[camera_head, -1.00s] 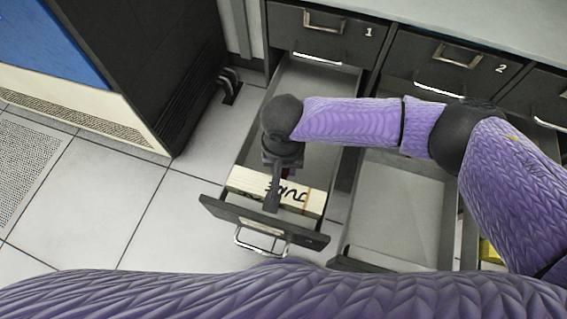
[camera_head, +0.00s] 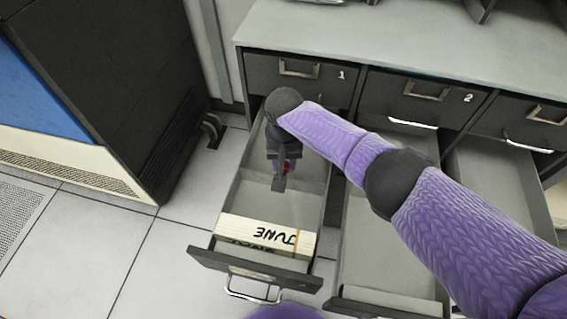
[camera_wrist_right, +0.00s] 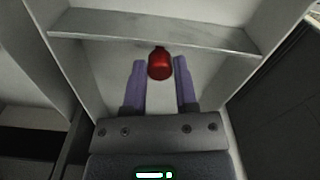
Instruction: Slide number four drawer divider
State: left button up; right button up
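An open drawer (camera_head: 228,190) stands out below the front marked 1. My right gripper (camera_head: 278,186) hangs inside it, towards the back, behind the cards. In the right wrist view its two purple fingers (camera_wrist_right: 160,72) are apart, with a red knob (camera_wrist_right: 160,63) between their tips. Small gaps seem to show at the knob's sides; contact is unclear. A grey divider plate (camera_wrist_right: 100,39) spans the drawer just beyond the knob. In the head view the red knob (camera_head: 287,168) is mostly hidden by the gripper. My left gripper is out of view.
A block of cards marked JUNE (camera_head: 268,235) lies at the drawer's front, by the handle (camera_head: 252,290). Another open drawer (camera_head: 385,255) is to the right, with more cabinet fronts (camera_head: 425,92) above. A dark machine (camera_head: 110,90) stands left; floor is clear between.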

jog(key=o, duration=0.4)
jog(key=shift+f, duration=0.1)
pick_arm(q)
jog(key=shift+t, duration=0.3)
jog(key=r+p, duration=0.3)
jog(key=p, duration=0.1)
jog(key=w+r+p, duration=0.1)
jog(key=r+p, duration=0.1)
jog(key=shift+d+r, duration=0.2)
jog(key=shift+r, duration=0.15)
pick_arm(e)
notch_tip(320, 180, up, 10)
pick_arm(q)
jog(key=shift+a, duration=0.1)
